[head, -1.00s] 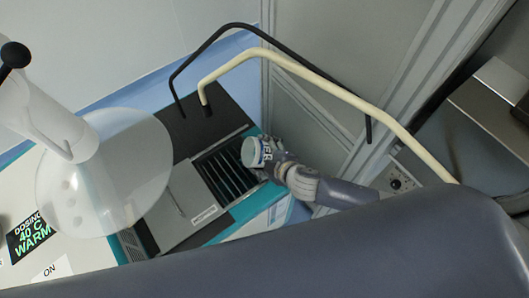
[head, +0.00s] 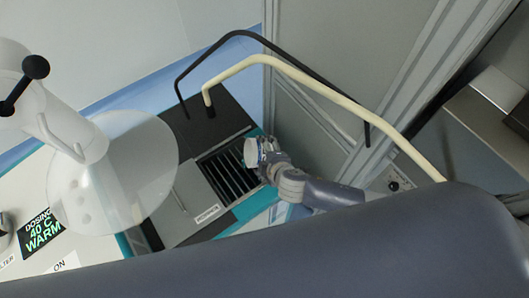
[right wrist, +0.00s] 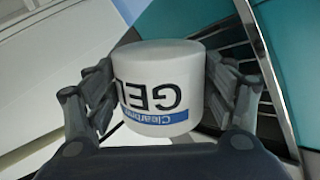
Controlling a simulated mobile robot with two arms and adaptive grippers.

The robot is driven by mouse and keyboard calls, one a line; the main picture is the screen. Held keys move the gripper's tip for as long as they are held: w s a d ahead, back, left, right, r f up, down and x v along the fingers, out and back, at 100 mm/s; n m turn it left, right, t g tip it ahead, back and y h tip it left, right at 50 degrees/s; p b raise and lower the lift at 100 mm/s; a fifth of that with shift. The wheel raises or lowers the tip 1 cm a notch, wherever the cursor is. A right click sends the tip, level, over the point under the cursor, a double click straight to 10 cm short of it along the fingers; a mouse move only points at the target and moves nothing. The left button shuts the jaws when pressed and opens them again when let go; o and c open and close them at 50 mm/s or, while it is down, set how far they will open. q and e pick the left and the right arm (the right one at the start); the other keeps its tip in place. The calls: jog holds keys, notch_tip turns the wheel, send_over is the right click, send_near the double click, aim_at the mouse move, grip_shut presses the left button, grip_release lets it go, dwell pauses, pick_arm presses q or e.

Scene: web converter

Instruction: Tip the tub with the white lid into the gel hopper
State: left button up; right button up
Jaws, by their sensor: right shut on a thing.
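A white tub (head: 251,153) with a blue and dark label is held by my right gripper (head: 267,158). In the right wrist view the tub (right wrist: 158,75) sits between both fingers, and its "GEL" lettering reads upside down. In the head view its plain white round end faces left; I cannot tell whether this is the lid or the base. The tub is over the upper right part of a dark slatted opening (head: 229,178) with a teal edge. I cannot read the small label (head: 207,214) beside the opening. My left gripper is not in view.
A cream bent rail (head: 300,74) and a black rail (head: 222,43) arch above the machine. A clear disc (head: 125,175) and a white cylinder stand left of the opening. A "DOSING 40 C WARM" display (head: 41,230) is at the lower left. My grey arm crosses the front.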

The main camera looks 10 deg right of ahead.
aim_at(256, 154)
jog(key=shift+a+r+n+h+p, duration=0.8)
jog(key=shift+h+p, duration=0.4)
jog(key=shift+p, duration=0.55)
jog(key=shift+a+r+n+h+p, duration=0.35)
jog(key=shift+a+h+p, duration=0.15)
jog(key=shift+h, duration=0.1)
jog(key=shift+a+r+n+h, duration=0.2)
jog(key=shift+a+n+h, duration=0.2)
jog(key=shift+h, duration=0.4)
jog(key=shift+w, duration=0.15)
